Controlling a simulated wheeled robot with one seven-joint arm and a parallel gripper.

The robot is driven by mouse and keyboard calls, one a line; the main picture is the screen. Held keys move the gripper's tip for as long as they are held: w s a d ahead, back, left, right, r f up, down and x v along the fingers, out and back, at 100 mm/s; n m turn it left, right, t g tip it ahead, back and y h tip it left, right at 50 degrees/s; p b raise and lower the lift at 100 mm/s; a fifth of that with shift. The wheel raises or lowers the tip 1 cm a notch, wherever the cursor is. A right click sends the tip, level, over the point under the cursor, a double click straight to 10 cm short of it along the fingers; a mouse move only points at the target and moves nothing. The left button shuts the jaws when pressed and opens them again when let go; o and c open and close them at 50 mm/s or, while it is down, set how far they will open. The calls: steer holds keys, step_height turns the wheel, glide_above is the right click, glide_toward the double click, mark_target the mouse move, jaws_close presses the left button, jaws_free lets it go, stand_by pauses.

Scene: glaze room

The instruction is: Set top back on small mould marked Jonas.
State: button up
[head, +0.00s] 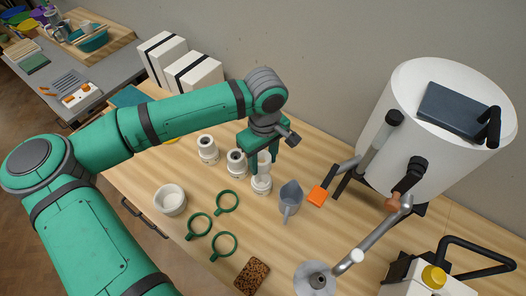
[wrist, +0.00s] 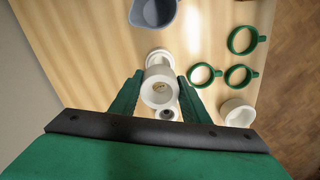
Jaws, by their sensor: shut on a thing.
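My gripper (head: 261,158) is shut on a white mould top (wrist: 159,88), a round plaster piece with a hole in its upper face. It holds the top upright, over or very near a small white mould (head: 261,185) at the right end of a row. That mould partly shows past the top in the wrist view (wrist: 158,56). I cannot tell whether the two touch. Two similar white moulds, a middle one (head: 236,164) and a left one (head: 207,151), stand beside it with holes in their tops. No name is readable on any mould.
A grey jug (head: 290,199) stands close to the right. Three green rings with handles (head: 198,225) and a white bowl (head: 170,200) lie in front. White blocks (head: 192,78) stand behind.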

steer(key=shift+s+a+f, duration=0.1)
steer(key=shift+s+f, duration=0.05)
steer(key=shift+f, duration=2.6)
steer(key=shift+f, duration=0.85)
steer(key=shift+s, duration=0.1)
steer(key=o, duration=1.7)
steer(key=shift+o, duration=0.2)
step_height(320, 180, up, 8)
stand_by(0.4)
